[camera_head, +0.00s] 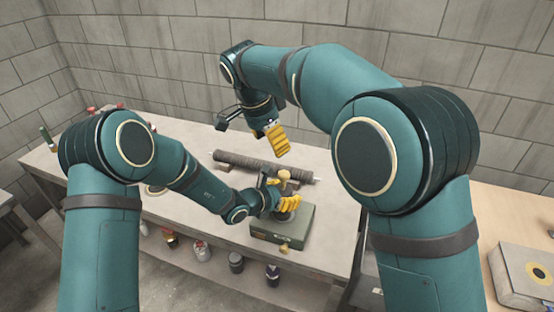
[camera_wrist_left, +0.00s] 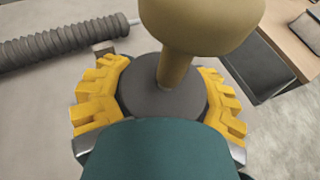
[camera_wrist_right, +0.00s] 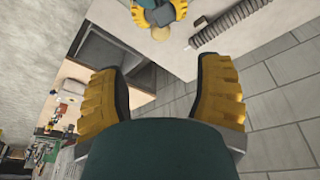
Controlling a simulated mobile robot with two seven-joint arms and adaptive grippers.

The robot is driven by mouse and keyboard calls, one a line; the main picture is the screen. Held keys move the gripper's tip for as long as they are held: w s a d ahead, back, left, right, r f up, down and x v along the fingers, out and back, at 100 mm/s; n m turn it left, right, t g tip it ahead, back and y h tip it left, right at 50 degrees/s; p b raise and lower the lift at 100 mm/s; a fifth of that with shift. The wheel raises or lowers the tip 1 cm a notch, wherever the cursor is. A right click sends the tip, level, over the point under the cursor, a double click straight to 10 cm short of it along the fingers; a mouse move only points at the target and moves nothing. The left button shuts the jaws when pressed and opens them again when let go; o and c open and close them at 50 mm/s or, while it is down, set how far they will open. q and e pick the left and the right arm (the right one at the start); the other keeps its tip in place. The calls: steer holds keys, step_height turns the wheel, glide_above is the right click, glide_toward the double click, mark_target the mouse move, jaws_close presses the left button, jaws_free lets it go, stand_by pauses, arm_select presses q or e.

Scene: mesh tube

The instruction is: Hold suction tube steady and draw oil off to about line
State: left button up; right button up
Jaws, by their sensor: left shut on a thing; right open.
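A green box (camera_head: 283,235) stands on the table near its front edge, with a brass fitting (camera_head: 283,248) low on its front. A dark round body with a tan knobbed post rises above the box. My left gripper (camera_head: 288,203) is shut around this dark round body (camera_wrist_left: 150,100); the tan knob (camera_wrist_left: 200,25) stands above its fingers. A dark ribbed tube (camera_head: 250,163) lies along the table behind the box, and also shows in the left wrist view (camera_wrist_left: 60,40). My right gripper (camera_head: 277,140) is open and empty, above the tube. No oil or line can be made out.
Brown blocks (camera_head: 224,168) sit under the tube. Several cans (camera_head: 236,262) stand below the table's front edge. Small items (camera_head: 108,108) crowd the table's far left. A wooden desk with a grey box (camera_head: 525,272) is at right. The tabletop right of the green box is clear.

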mark_target(284, 173)
steer(key=d+f+y, duration=0.1)
steer(key=f, duration=0.3)
steer(key=w+d+f+g+y, duration=0.1)
steer(key=f, duration=0.3)
steer(key=w+d+f, duration=0.1)
steer(key=f, duration=0.2)
steer(key=shift+w+d+f+g+y, duration=0.2)
steer(key=shift+f+g+y, duration=0.1)
steer(key=shift+f+y, duration=0.1)
